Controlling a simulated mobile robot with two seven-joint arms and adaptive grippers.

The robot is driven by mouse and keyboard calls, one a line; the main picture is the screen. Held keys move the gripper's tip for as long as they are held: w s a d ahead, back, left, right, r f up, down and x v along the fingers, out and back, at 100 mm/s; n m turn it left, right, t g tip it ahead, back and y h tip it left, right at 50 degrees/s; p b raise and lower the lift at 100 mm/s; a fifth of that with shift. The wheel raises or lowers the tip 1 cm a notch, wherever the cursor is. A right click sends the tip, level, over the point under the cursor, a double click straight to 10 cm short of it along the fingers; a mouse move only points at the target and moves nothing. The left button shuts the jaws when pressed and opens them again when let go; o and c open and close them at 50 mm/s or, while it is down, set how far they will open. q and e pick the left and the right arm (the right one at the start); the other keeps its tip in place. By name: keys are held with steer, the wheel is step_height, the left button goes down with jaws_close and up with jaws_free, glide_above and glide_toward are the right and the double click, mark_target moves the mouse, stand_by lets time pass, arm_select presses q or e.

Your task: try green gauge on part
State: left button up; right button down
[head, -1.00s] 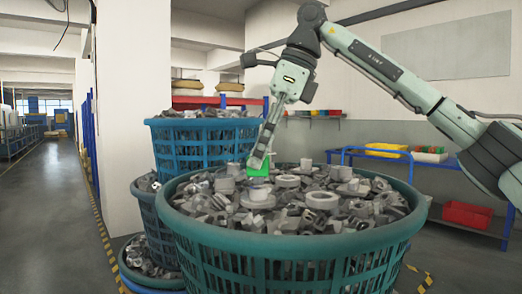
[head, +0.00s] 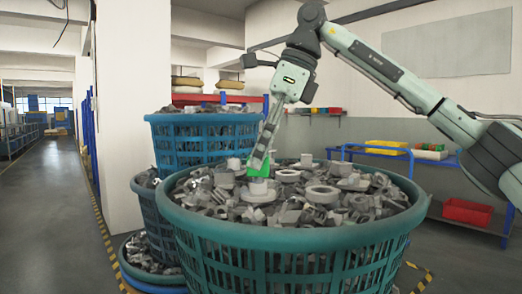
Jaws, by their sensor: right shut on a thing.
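My right gripper (head: 258,162) reaches down over the big teal basket (head: 300,238) and is shut on the green gauge (head: 259,168). The gauge is a small bright green block, tilted, partly covered by the fingers. Just below it a pale grey cylindrical part (head: 258,187) stands on the pile, by a flat grey ring. The gauge's lower edge is at or just above this part; I cannot tell whether they touch. My left gripper is not in view.
Grey metal parts (head: 350,203) fill the teal basket. Stacked blue baskets (head: 205,142) stand behind on the left. A blue bench (head: 385,155) with a red bin (head: 467,212) below is at the right. The aisle (head: 45,215) at the left is clear.

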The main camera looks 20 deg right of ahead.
steer(key=shift+s+f+b, duration=0.1)
steer(key=shift+f+b, duration=0.2)
steer(key=shift+f, duration=0.45)
stand_by(1.0)
steer(key=shift+r+p, duration=2.4)
steer(key=shift+r, duration=0.05)
step_height(320, 180, up, 2)
steer(key=shift+r+p, duration=0.15)
steer(key=shift+p, duration=0.55)
steer(key=shift+r, duration=0.9)
